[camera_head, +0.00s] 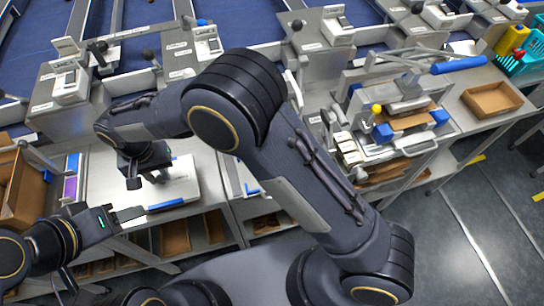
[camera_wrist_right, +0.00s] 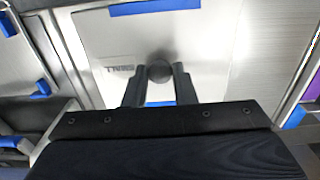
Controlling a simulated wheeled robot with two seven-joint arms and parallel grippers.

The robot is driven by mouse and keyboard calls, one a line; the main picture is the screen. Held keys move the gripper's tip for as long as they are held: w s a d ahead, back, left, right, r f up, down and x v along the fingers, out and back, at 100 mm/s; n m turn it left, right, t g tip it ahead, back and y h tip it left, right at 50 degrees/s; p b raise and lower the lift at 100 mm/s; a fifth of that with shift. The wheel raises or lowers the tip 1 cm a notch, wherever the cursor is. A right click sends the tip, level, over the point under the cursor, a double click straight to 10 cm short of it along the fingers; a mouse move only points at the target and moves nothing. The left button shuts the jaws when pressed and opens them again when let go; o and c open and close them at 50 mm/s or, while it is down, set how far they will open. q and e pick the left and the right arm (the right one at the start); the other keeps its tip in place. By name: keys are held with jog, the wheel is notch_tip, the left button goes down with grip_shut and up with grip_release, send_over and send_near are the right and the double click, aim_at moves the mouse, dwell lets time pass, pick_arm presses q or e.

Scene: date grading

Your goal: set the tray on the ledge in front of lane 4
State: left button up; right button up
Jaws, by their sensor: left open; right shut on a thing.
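A pale flat tray-like plate (camera_head: 183,184) with blue strips lies on the bench at left, under my right gripper (camera_head: 150,176). It fills the middle of the right wrist view (camera_wrist_right: 205,45), with an inverted label too blurred to read. There my right gripper (camera_wrist_right: 159,76) is shut on a dark round knob (camera_wrist_right: 159,70) over the plate; whether the knob is part of the plate is unclear. My left gripper (camera_head: 128,214) is open and empty, at the bench's front edge. Lane units (camera_head: 65,85) with labels stand behind; I cannot tell which is lane 4.
A metal machine with blue corners (camera_head: 400,120), an open brown box (camera_head: 492,99) and a teal basket (camera_head: 525,62) are at right. My right arm hides the middle.

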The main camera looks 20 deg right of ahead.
aim_at(160, 178)
jog(key=shift+f+b, duration=0.5)
jog(key=shift+f, duration=0.2)
jog(key=o, duration=1.1)
jog(key=shift+c, duration=0.2)
jog(key=shift+r, duration=0.15)
jog(key=shift+r+p, duration=2.95)
jog(key=shift+r, duration=1.45)
